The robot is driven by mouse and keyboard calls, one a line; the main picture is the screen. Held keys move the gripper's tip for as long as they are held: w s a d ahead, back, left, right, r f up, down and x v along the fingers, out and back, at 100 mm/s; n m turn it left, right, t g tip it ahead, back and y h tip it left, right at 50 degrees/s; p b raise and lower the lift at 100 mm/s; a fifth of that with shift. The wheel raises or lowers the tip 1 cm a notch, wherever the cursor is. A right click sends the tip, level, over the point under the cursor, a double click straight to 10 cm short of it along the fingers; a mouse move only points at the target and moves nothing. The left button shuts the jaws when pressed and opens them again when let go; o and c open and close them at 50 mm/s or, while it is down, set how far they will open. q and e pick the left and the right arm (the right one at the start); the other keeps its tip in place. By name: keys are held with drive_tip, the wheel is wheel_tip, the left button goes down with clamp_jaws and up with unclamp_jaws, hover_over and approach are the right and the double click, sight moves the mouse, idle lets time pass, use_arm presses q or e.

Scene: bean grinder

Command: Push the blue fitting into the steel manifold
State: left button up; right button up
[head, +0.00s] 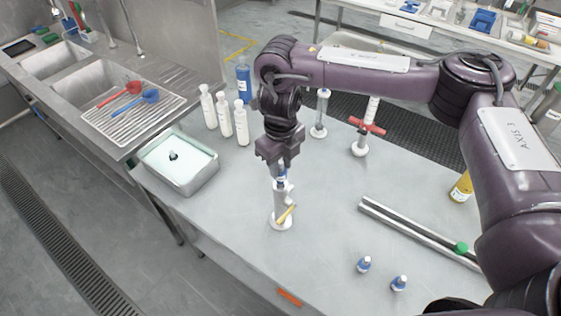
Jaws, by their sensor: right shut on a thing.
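My right gripper (281,168) points down over the table and is shut on a small blue fitting (281,180). The fitting and this piece look in line and close together; I cannot tell how deep the fitting sits. Two more blue fittings (364,265) and (399,284) stand upright on the table at the lower right. My left gripper is not in view.
A pale tub (180,178) and several white bottles (225,118) stand left. Behind are a stand (319,128) and a red-handled one (365,128).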

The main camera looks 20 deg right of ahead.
sight(281, 170)
drive_tip(key=shift+f+b, duration=1.3)
drive_tip(key=shift+f, duration=0.55)
drive_tip(key=o, duration=1)
drive_tip(key=shift+o, duration=0.2)
drive_tip(key=shift+r, duration=0.1)
drive_tip(key=shift+r, duration=0.1)
drive_tip(key=shift+r, duration=3.8)
